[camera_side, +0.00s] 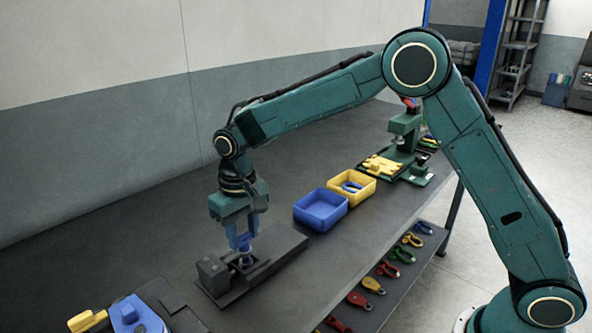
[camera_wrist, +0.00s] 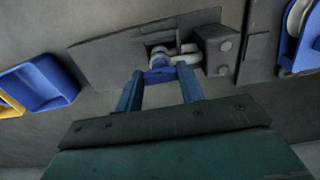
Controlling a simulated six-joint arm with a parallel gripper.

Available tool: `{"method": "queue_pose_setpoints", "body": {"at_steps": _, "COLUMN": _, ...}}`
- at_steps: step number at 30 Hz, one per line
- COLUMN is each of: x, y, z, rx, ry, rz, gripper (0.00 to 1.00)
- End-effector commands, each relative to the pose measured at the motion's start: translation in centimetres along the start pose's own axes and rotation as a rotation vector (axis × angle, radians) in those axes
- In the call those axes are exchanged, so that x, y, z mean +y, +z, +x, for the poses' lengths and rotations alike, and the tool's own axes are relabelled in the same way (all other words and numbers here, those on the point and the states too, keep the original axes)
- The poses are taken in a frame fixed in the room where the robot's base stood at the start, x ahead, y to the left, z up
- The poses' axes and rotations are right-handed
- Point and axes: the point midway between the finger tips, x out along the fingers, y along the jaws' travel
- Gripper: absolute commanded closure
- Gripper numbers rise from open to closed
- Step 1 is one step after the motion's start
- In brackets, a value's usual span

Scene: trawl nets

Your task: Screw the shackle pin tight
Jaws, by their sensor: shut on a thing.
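The grey shackle (camera_wrist: 187,52) sits in a dark holding fixture (camera_side: 217,284), against its raised block (camera_wrist: 222,45). A blue piece that looks like the shackle pin's head (camera_wrist: 160,75) shows below the shackle in the wrist view. My gripper (camera_side: 242,248) points down over the fixture in the side view. In the wrist view my gripper (camera_wrist: 160,73) has its two blue fingers closed on the pin's head from both sides. The pin's thread is hidden, and I cannot tell how far in it sits.
A blue tray (camera_side: 318,222) and a yellow tray (camera_side: 371,184) with blue pieces stand right of the fixture. A green press-like device (camera_side: 403,140) is behind them.

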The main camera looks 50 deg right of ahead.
Motion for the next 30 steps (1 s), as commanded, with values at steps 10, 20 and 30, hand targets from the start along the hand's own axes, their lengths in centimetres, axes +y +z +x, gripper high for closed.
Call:
{"method": "queue_pose_setpoints", "body": {"at_steps": 10, "x": -0.02, "y": -0.04, "z": -0.06, "rx": 0.002, "ry": 0.000, "rz": 0.024, "gripper": 0.85}}
{"method": "queue_pose_setpoints", "body": {"at_steps": 20, "x": -0.01, "y": -0.03, "z": -0.05, "rx": 0.002, "ry": 0.000, "rz": 0.022, "gripper": 0.40}}
{"method": "queue_pose_setpoints", "body": {"at_steps": 30, "x": -0.02, "y": -0.04, "z": -0.40, "rx": 0.001, "ry": 0.000, "rz": 0.021, "gripper": 0.40}}
